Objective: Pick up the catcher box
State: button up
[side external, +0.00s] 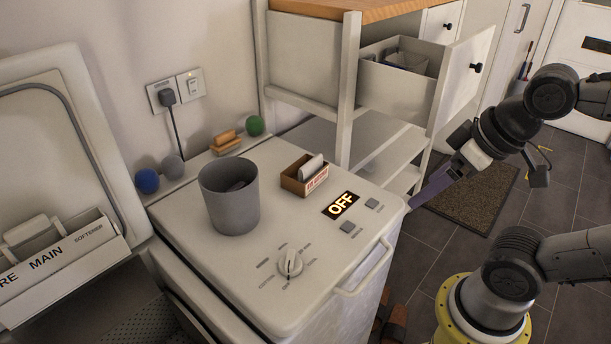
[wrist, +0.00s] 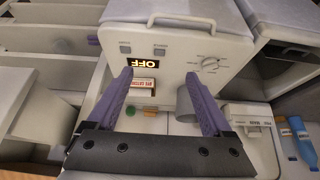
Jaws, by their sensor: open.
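The catcher box (side external: 317,181) is a small open brown carton with a red-lettered white label and white sheets sticking up. It stands on the white washer top (side external: 190,218), behind the lit OFF display. In the wrist view the catcher box (wrist: 144,88) shows between my spread fingers, nearer the left one. My gripper (side external: 428,192) has purple fingers and hangs off the washer's right side, apart from the box. In the wrist view my gripper (wrist: 158,75) is open with nothing between its fingers.
A grey cup (side external: 230,200) stands left of the box. A wooden brush (side external: 226,142) and blue (side external: 147,181), grey and green balls lie along the back. A dial (side external: 290,263) and front handle (side external: 364,270) stick out. An open drawer (side external: 400,78) overhangs behind.

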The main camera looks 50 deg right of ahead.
jog(key=shift+o, duration=0.8)
